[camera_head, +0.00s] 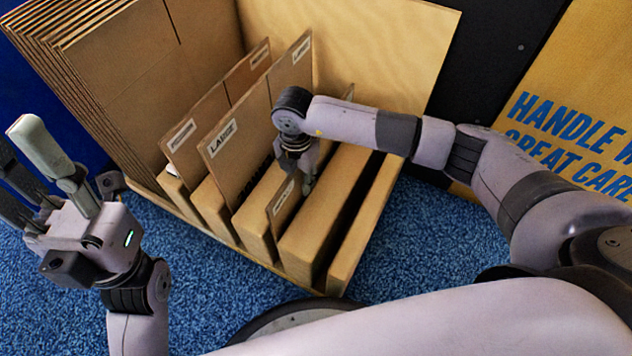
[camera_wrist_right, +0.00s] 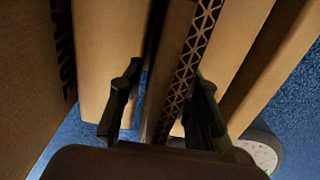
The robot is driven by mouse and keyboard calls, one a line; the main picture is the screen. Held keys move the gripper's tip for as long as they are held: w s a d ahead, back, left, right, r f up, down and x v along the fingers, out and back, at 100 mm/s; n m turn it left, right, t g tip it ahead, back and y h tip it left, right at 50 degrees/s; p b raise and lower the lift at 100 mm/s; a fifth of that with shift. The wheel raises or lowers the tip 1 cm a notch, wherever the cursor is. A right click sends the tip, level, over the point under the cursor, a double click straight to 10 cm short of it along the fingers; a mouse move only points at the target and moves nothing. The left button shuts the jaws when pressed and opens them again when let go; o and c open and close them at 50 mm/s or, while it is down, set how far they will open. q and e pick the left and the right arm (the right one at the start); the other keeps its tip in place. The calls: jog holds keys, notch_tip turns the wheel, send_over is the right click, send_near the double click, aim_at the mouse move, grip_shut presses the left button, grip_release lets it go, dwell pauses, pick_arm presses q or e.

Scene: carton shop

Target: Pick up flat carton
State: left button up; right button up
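Several brown flat cartons stand on edge in a slotted wooden rack (camera_head: 335,275). A labelled carton (camera_head: 196,150) stands at the left, and a carton marked LARGE (camera_head: 232,152) stands beside it. A lower flat carton (camera_head: 282,207) stands in a slot further right, with a small label at its top. My right gripper (camera_head: 307,183) is down at this carton. In the right wrist view, its corrugated edge (camera_wrist_right: 184,75) runs between my two dark fingers (camera_wrist_right: 162,100); a gap shows on the left side. My left gripper (camera_head: 18,140) is raised at the left, open and empty.
Tall brown sheets (camera_head: 115,75) stand at the rack's left, and a plain board (camera_head: 355,50) backs it. Wooden dividers (camera_head: 325,215) flank the right gripper closely. Blue carpet (camera_head: 190,285) lies in front. A yellow sign (camera_head: 575,110) stands at the right.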

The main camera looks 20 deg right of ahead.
jog(key=shift+f, duration=0.15)
grip_shut()
dwell(0.9)
